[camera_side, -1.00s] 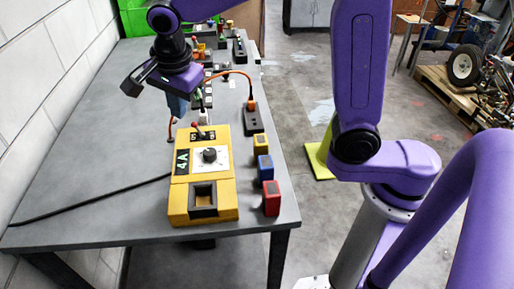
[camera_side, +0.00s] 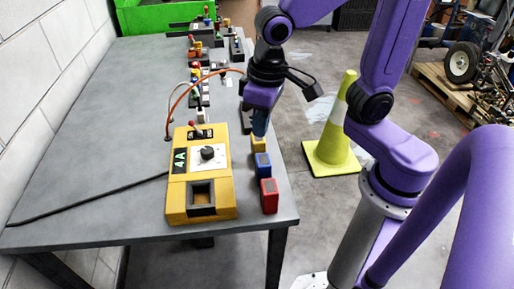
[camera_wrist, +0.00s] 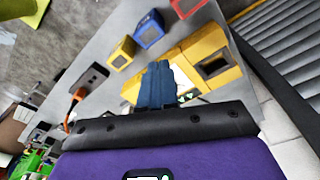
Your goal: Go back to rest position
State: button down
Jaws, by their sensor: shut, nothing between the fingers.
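My gripper (camera_side: 261,122) hangs from my purple arm near the right edge of the table, with its blue fingers pointing down. The fingertips are just above or behind the small yellow block; I cannot tell how large the gap is. In the wrist view the blue fingers (camera_wrist: 158,85) are together, with nothing held between them. The yellow 4A box (camera_side: 215,215) stands on the table left of the gripper, with a dial and a red-tipped toggle switch on top.
Yellow (camera_side: 258,145), blue (camera_side: 263,166) and red (camera_side: 269,196) blocks line the right edge of the grey table (camera_side: 100,150). An orange cable arches behind the box. A yellow cone (camera_side: 333,150) stands on the floor to the right. The table's left side is mostly clear, except for a black cable.

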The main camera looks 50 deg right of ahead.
jog(key=s+d+f+n, duration=0.1)
jog(key=s+d+n, duration=0.2)
jog(key=s+n, duration=0.1)
jog(key=s+d+f+n+g, duration=0.1)
jog(key=s+d+n, duration=0.3)
jog(key=s, duration=0.3)
jog(key=shift+s+n, duration=0.25)
jog(key=shift+n, duration=0.45)
jog(key=shift+f, duration=0.1)
